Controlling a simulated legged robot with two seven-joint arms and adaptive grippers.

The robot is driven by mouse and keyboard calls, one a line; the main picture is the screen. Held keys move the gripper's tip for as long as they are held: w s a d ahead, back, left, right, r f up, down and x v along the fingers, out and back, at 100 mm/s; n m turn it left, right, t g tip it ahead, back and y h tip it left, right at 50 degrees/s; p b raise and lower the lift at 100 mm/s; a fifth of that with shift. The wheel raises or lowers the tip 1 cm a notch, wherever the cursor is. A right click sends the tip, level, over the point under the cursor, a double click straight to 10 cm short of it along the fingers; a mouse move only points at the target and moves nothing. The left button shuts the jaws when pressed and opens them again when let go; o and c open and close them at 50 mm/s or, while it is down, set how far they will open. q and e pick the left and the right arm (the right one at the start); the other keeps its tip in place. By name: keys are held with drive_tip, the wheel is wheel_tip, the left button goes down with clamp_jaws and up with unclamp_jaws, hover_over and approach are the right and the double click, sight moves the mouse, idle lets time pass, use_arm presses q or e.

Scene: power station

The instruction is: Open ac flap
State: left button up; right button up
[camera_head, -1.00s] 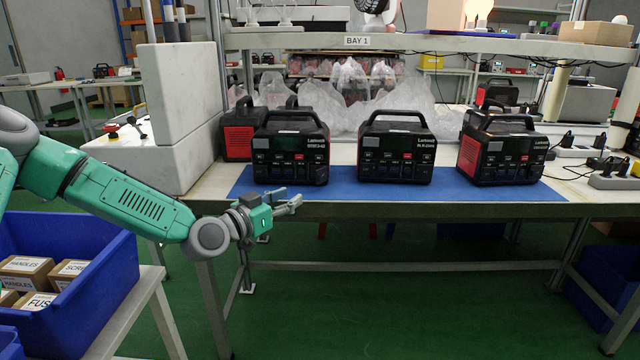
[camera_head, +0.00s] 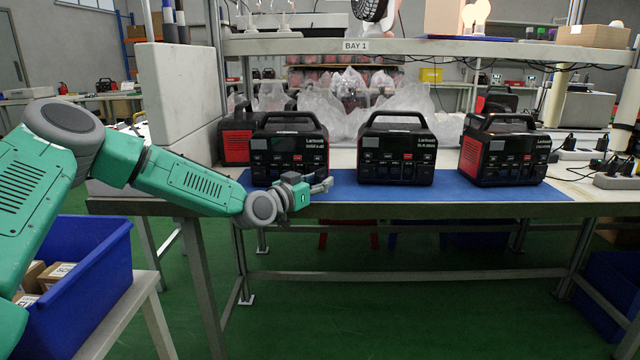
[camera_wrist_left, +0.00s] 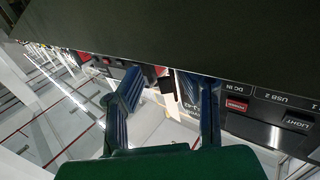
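Three black power stations with carry handles stand in a row on a blue mat (camera_head: 440,190): a left one (camera_head: 288,150), a middle one (camera_head: 397,148) and a right one (camera_head: 503,150). My left gripper (camera_head: 322,184) is just in front of the left station's lower right front. In the left wrist view the fingers (camera_wrist_left: 165,88) are apart with nothing between them. A station's front panel (camera_wrist_left: 265,108) with DC IN, USB 2, POWER and LIGHT labels lies close to the right finger. I cannot make out the AC flap clearly. My right gripper is out of view.
The mat lies on a workbench (camera_head: 150,206) with a shelf (camera_head: 480,43) above. A white block (camera_head: 175,95) stands at the bench's left. A blue bin (camera_head: 85,290) with boxes is at lower left. Cables and sockets (camera_head: 590,155) lie right. Mat space between stations is free.

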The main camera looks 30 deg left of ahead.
use_arm(q)
drive_tip(key=shift+a+f, duration=0.15)
drive_tip(key=shift+a, duration=0.1)
drive_tip(key=shift+c, duration=0.8)
drive_tip(key=shift+a, duration=0.2)
clamp_jaws()
drive_tip(key=shift+a+f, duration=0.15)
drive_tip(key=shift+s+d, duration=0.1)
drive_tip(key=shift+d, duration=0.5)
drive_tip(key=shift+d+n+y+p, duration=0.1)
drive_tip(key=shift+n+y+p, duration=0.2)
drive_tip(key=shift+y+p, duration=0.25)
drive_tip(key=shift+r, duration=0.2)
drive_tip(key=shift+o, duration=0.8)
unclamp_jaws()
